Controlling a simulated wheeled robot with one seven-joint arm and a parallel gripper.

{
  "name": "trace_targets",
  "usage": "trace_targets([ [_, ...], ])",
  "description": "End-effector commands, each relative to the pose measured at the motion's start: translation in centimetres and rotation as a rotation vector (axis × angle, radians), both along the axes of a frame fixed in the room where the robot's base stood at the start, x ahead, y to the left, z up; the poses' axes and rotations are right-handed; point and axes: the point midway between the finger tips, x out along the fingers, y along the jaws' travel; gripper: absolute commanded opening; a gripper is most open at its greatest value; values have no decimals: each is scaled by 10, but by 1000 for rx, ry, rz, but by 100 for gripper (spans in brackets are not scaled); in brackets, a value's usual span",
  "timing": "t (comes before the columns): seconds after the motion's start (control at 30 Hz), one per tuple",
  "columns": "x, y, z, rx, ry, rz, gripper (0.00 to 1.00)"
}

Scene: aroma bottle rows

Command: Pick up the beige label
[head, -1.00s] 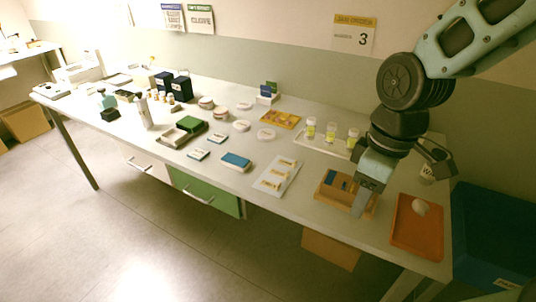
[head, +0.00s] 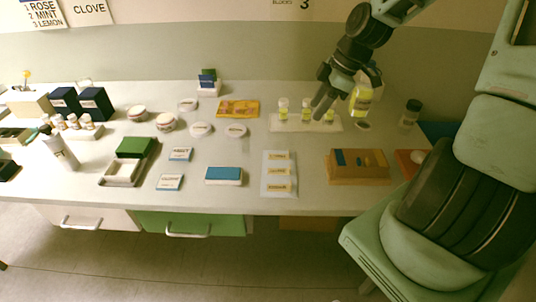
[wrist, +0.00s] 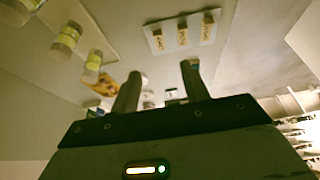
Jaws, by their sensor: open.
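Three beige labels lie in a column on a white sheet (head: 279,194): a far one (head: 279,156), a middle one (head: 279,172) and a near one (head: 279,188). I cannot tell which is meant. The wrist view also shows the far-off sheet with the beige labels (wrist: 182,35), beyond the fingers. My gripper (head: 322,106) is above the table, over the bottle row, behind and right of the sheet. It also shows in the wrist view (wrist: 160,85), fingers apart with nothing held between them.
Yellow-labelled bottles (head: 283,110) stand on a white mat near my gripper. A wooden block holder (head: 357,179) is right of the sheet, a blue-topped box (head: 224,175) left. A dark-capped jar (head: 411,112) stands at right. The table between sheet and mat is clear.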

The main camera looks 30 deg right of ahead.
Motion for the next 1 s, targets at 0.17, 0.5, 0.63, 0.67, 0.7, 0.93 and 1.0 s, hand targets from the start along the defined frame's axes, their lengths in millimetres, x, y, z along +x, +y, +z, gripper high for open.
trace_targets([
  [0.17, 6, 10, -27, 3, 1, 7, 45],
  [0.5, 20, 32, -89, 2, 4, 5, 45],
  [0.63, 24, 36, -104, 1, 2, 3, 45],
  [0.67, 25, 37, -106, 1, 1, 3, 45],
  [0.7, 25, 37, -108, 1, 1, 2, 45],
  [0.93, 30, 42, -126, 3, 5, 2, 45],
  [1.0, 33, 43, -136, 3, 5, 2, 45],
])
